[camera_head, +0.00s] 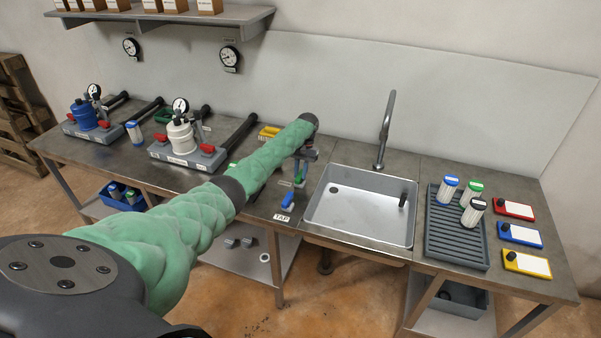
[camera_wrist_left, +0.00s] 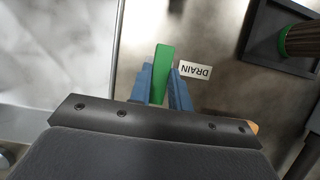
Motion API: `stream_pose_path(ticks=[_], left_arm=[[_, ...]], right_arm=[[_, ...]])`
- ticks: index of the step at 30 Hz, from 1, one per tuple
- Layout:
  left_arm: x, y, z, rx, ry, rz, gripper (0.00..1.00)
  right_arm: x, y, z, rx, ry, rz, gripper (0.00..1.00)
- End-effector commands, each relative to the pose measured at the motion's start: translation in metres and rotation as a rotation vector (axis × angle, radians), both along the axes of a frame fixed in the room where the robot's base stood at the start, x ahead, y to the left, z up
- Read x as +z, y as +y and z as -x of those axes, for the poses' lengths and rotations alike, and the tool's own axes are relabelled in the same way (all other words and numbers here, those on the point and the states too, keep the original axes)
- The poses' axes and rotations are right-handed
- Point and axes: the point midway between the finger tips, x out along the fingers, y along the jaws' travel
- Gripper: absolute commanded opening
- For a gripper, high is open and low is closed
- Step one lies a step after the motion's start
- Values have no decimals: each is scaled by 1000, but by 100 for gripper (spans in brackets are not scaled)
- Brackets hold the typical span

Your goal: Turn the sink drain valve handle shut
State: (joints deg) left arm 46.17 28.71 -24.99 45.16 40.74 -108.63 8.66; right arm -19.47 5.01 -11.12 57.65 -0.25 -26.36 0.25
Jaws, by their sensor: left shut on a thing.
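The green drain valve handle (camera_wrist_left: 162,64) is between the two blue fingers of my left gripper (camera_wrist_left: 162,92) in the left wrist view. The gripper is shut on it, and the handle's far end sticks out past the fingertips. A white DRAIN label (camera_wrist_left: 195,70) lies beside it on the counter. In the head view my left gripper (camera_head: 299,169) reaches down just left of the sink (camera_head: 345,207), and a bit of green shows below it. My arm and gripper hide part of the valve. My right gripper is not in view.
A blue handle (camera_head: 288,201) with a TAP label (camera_head: 281,217) stands close in front of the gripper. The sink faucet (camera_head: 384,130) rises behind the basin. A dark ribbed tray (camera_head: 452,240) with several canisters is to the right. Pump units stand left.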

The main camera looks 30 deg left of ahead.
Motion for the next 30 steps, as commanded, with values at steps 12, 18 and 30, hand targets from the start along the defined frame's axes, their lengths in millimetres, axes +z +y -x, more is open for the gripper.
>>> stream_pose_path(ticks=[12, 18, 30], left_arm=[[2, 1, -1, 1, -3, -1, 41], [3, 1, -2, 1, -3, -1, 41], [48, 5, -21, 1, -4, -1, 41]], right_arm=[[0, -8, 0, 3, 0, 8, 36], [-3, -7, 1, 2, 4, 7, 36], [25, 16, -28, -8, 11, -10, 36]])
